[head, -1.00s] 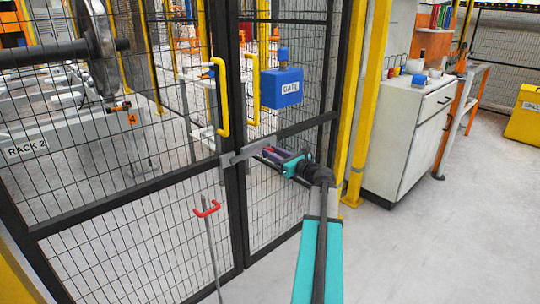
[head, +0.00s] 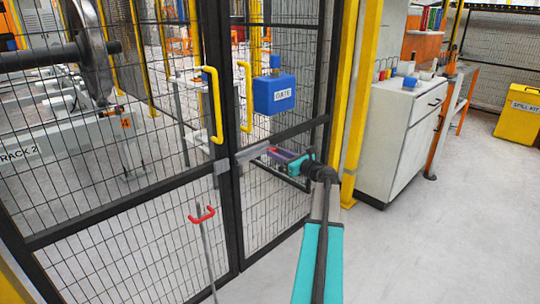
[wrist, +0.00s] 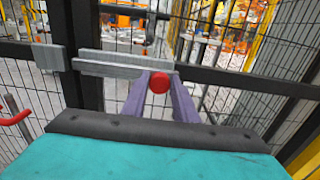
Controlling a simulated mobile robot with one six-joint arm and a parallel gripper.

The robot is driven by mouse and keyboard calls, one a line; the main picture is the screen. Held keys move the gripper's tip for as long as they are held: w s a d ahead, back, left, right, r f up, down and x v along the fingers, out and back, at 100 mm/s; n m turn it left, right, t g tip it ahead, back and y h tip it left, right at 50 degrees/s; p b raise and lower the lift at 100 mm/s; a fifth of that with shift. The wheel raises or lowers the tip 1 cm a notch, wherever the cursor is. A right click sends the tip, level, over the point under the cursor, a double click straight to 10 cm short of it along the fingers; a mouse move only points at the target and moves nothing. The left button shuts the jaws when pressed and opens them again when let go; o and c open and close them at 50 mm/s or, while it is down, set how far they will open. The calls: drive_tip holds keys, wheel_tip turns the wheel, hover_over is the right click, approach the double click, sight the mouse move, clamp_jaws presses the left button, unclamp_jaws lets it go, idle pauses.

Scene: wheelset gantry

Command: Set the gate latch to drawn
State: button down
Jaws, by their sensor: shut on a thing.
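The gate latch is a grey sliding bar (head: 250,153) on the mesh gate, with a red knob (wrist: 159,82) at its right end. In the wrist view the bar (wrist: 115,66) lies level across the dark gate posts. Its left end is right beside the grey keeper plate (wrist: 51,57); whether a small gap separates them is hard to tell. The keeper also shows in the head view (head: 222,167). My gripper (wrist: 160,86) is shut on the red knob, its purple fingers on either side. In the head view my gripper (head: 283,156) is at the bar's right end.
Yellow handles (head: 213,104) and a blue GATE box (head: 274,94) are above the latch. A red-handled rod (head: 202,215) stands at lower left. A white cabinet (head: 397,150) and yellow post (head: 361,100) are to the right. Floor at right is open.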

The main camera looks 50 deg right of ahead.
drive_tip(key=shift+s+d, duration=0.1)
drive_tip(key=shift+d, duration=0.25)
drive_tip(key=c, duration=1.4)
unclamp_jaws()
drive_tip(key=shift+c, duration=0.2)
drive_tip(key=shift+a, duration=0.1)
drive_tip(key=s+p, duration=0.1)
drive_tip(key=s, duration=1.2)
drive_tip(key=shift+s+a, duration=0.4)
drive_tip(key=shift+a, duration=0.05)
drive_tip(key=shift+w+a, duration=0.1)
